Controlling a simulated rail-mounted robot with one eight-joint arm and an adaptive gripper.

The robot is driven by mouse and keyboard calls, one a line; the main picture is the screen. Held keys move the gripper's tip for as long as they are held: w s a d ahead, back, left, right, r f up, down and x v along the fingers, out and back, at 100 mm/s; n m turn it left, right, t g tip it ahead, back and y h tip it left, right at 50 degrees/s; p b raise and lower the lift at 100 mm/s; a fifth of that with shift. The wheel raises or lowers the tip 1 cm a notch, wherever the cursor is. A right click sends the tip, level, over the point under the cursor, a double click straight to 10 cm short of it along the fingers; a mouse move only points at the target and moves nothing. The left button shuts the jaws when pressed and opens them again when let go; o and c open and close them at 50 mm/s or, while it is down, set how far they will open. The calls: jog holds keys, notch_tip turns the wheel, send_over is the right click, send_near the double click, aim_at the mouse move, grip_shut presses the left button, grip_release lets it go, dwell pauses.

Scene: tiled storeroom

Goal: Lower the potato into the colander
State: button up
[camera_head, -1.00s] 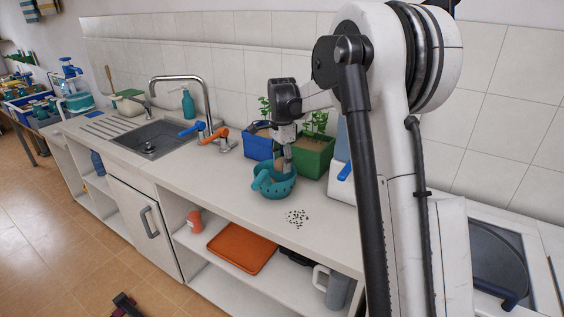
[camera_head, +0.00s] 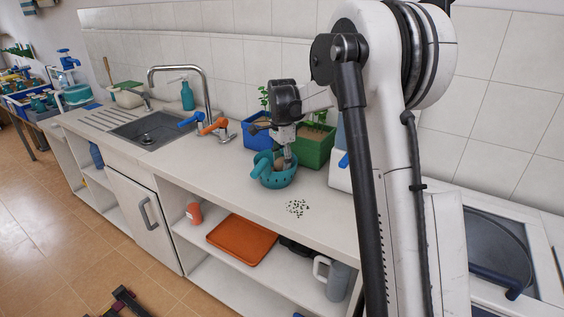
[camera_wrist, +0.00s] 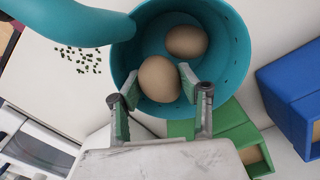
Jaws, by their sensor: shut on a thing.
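The teal colander (camera_head: 277,180) stands on the counter, its handle toward the left. In the wrist view its bowl (camera_wrist: 241,50) is seen from above. My gripper (camera_head: 287,162) reaches down into the colander from above. In the wrist view my gripper (camera_wrist: 156,80) has its two fingers on either side of a smooth tan potato (camera_wrist: 159,77), shut on it. A second tan, rounded thing (camera_wrist: 187,41) lies in the bowl, just beyond the held potato. Whether the held potato touches the colander's floor cannot be told.
A green planter (camera_head: 316,152) and a blue planter (camera_head: 257,135) stand close behind the colander. Dark seeds (camera_head: 298,208) lie scattered in front of it.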

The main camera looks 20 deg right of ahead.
aim_at(282, 159)
jog(key=shift+f, duration=0.1)
dwell(0.7)
jog(key=o, duration=1.3)
jog(key=shift+c, duration=0.2)
notch_tip(282, 159, up, 12)
jog(key=s+a+r+n+t, duration=0.2)
jog(key=s+a+r+n, duration=0.25)
jog(key=s, duration=0.35)
jog(key=s+a+f+n+t, duration=0.1)
jog(key=s+a+f+n, duration=0.2)
jog(key=s, duration=0.6)
jog(key=s+a+f+n+t, duration=0.2)
jog(key=s+a+n, duration=0.2)
jog(key=s, duration=0.6)
jog(key=s+a+f+n+t, duration=0.2)
jog(key=s+n, duration=0.3)
jog(key=s, duration=0.4)
jog(key=shift+s+a+f, duration=0.3)
jog(key=shift+a+f, duration=0.45)
jog(key=shift+f, duration=0.1)
